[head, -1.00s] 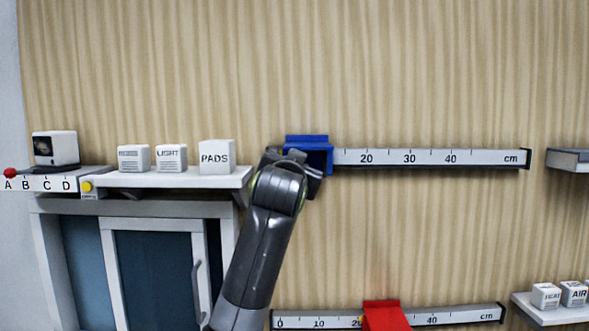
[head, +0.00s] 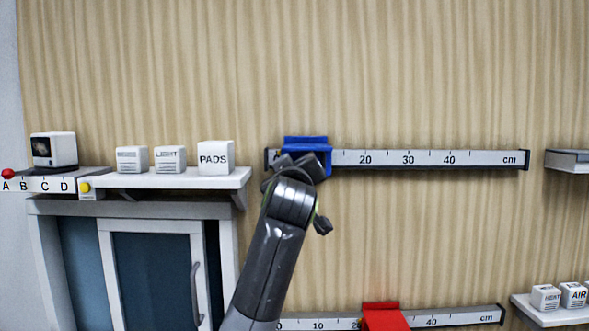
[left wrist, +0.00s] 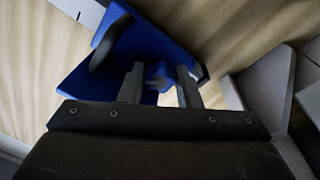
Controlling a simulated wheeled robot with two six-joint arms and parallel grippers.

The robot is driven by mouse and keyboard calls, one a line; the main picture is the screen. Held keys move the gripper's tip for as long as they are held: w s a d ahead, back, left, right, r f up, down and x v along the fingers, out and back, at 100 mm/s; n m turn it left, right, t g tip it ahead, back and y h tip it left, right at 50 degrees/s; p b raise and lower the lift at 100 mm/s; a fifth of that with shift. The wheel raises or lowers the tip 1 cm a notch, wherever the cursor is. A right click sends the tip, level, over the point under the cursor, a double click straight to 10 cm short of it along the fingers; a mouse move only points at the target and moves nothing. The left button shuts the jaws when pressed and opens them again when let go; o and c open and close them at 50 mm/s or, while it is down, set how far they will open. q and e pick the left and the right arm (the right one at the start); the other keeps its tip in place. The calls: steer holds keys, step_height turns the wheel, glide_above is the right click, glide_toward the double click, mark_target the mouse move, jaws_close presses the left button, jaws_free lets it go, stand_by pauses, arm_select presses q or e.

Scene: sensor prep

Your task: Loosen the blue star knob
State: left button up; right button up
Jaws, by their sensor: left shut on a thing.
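The blue slider (head: 306,143) sits near the left end of the upper ruler rail. In the left wrist view, its blue body (left wrist: 145,45) fills the upper middle. The blue star knob (left wrist: 158,76) shows there between the two fingers of my left gripper (left wrist: 160,85), which is shut on it. In the head view, my left gripper (head: 298,163) is at the lower front of the slider and hides the knob. My right gripper is in neither view.
The upper rail (head: 430,158) is clear right of the slider. A red slider (head: 382,316) is on the lower rail (head: 455,316). A white shelf (head: 200,179) with several boxes, including PADS (head: 216,158), stands close left of my arm.

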arm_select(q)
steer(key=n, duration=0.5)
steer(key=n+y, duration=0.1)
steer(key=n, duration=0.4)
steer(key=shift+d+y+p, duration=0.15)
steer(key=shift+y+p, duration=0.15)
steer(key=shift+n, duration=0.5)
steer(key=o, duration=0.9)
steer(key=shift+o, duration=0.4)
steer(key=shift+r, duration=0.15)
steer(key=shift+r, duration=0.1)
